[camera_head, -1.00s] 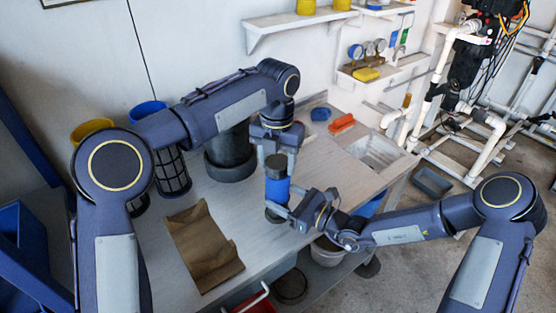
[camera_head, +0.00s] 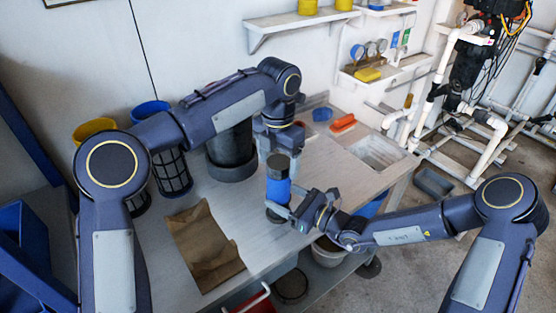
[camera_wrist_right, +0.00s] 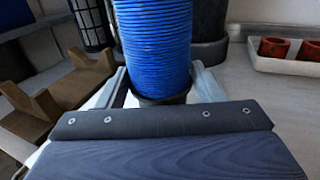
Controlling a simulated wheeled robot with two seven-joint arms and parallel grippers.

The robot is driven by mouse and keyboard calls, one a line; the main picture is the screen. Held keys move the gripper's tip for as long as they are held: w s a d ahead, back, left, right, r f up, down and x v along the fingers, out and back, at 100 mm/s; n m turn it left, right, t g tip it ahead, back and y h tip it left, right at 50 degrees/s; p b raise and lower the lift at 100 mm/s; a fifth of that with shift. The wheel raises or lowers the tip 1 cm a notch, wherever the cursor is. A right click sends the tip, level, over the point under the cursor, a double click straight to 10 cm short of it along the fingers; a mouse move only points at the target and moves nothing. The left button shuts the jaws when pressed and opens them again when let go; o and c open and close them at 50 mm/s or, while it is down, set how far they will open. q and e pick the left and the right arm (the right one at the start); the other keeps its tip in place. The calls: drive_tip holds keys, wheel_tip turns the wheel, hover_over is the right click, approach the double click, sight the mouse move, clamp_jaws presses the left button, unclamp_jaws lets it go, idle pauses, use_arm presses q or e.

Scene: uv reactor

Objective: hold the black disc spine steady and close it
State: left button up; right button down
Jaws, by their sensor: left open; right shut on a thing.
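The disc spine (camera_head: 278,188) stands upright near the table's front edge, with a blue ribbed disc stack and a black top. In the right wrist view the ribbed blue stack (camera_wrist_right: 155,40) rises between my fingers, with a black end (camera_wrist_right: 165,98) below it; its top is out of that view. My right gripper (camera_head: 288,205) is shut on the spine's lower part from the right. My left gripper (camera_head: 281,150) is open, pointing down just behind and above the black top, apart from it as far as I can tell. The top partly hides its fingers.
A brown notched cradle (camera_head: 203,245) lies left of the spine. A black housing (camera_head: 231,155) and a mesh cylinder (camera_head: 172,172) with a blue top stand behind. A blue item (camera_head: 322,114) and an orange item (camera_head: 343,123) lie at the back. A sink (camera_head: 382,152) is right.

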use_arm(q)
drive_tip(key=shift+r, duration=2.2)
drive_tip(key=shift+c, duration=0.4)
